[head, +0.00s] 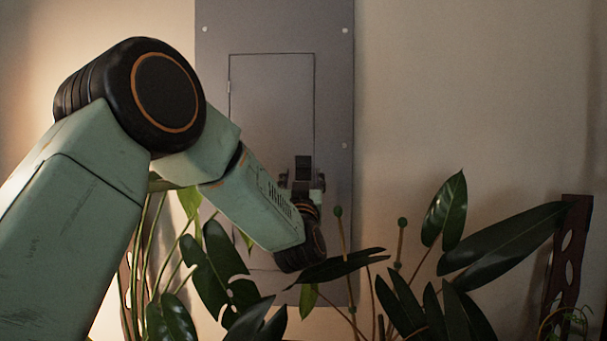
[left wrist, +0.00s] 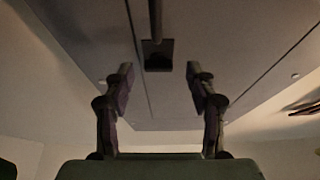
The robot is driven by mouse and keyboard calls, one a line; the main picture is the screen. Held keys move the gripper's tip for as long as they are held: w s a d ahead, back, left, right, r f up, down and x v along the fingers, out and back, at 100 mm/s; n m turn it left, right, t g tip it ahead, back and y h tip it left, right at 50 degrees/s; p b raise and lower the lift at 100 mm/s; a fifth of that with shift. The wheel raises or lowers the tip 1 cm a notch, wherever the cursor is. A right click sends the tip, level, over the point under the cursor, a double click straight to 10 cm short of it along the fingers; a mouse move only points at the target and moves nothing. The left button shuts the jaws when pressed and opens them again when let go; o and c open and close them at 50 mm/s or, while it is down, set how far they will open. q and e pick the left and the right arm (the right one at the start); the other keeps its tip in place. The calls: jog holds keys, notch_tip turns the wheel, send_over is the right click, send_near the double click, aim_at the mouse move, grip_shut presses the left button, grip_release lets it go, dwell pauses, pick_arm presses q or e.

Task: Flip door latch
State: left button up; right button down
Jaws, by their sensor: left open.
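A grey wall panel (head: 340,80) has a thin-outlined door (head: 265,110) set in it. A dark latch (head: 303,166) sits at the door's lower right. In the left wrist view the latch (left wrist: 158,55) is a dark square plate with a bar running to the top edge. My left gripper (head: 303,184) is at the latch in the head view. In the left wrist view its two fingers (left wrist: 160,88) stand apart with nothing between them, just short of the plate. I cannot tell whether a finger touches the latch. My right gripper is not in view.
Broad-leaved plants (head: 455,215) fill the lower right, with leaves close below my left wrist. More leaves (head: 215,265) hang below my left arm. A dark perforated stand (head: 568,255) is at the far right. The wall above the plants is clear.

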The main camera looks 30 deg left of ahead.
pick_arm(q)
jog(key=shift+w+a+r, duration=0.1)
jog(key=shift+w+r, duration=0.1)
jog(key=shift+w, duration=0.45)
jog(key=shift+a, duration=0.1)
jog(key=shift+s+a+r, duration=0.1)
jog(key=shift+s+a, duration=0.05)
jog(key=shift+a, duration=0.05)
jog(key=shift+w+d, duration=0.2)
jog(key=c, duration=0.5)
jog(key=shift+s+a, duration=0.1)
jog(key=shift+a, duration=0.05)
jog(key=shift+c, duration=1.4)
jog(key=c, duration=0.4)
